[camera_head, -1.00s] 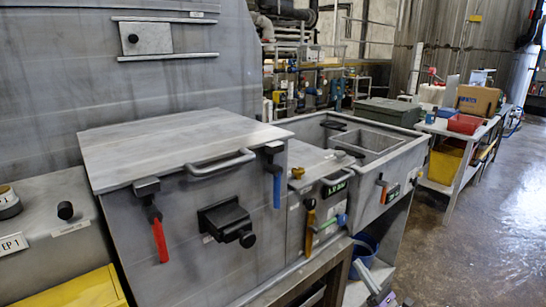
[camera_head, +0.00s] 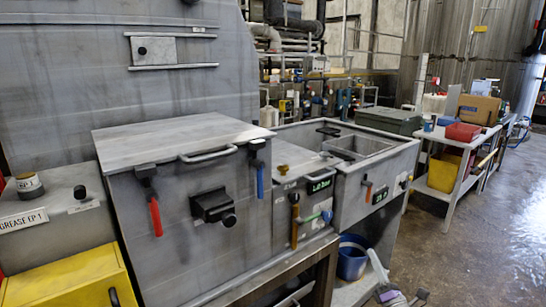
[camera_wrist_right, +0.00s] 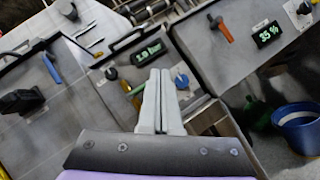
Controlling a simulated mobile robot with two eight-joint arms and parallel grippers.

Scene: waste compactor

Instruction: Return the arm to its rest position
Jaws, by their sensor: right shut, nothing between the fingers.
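My right gripper (camera_head: 376,262) shows at the bottom edge of the head view, right of the blue bucket and low in front of the machine. In the right wrist view its two grey fingers (camera_wrist_right: 158,76) lie together with nothing between them. They point toward the machine front. The rest of my right arm is mostly out of the picture. My left gripper is in neither view.
The grey compactor box (camera_head: 180,141) has red and blue levers and a lid handle. A smaller unit (camera_head: 304,184) with a green display stands beside it. A blue bucket (camera_head: 353,264) is below. A yellow box (camera_head: 70,284) is at left. Open floor (camera_head: 460,250) lies at right.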

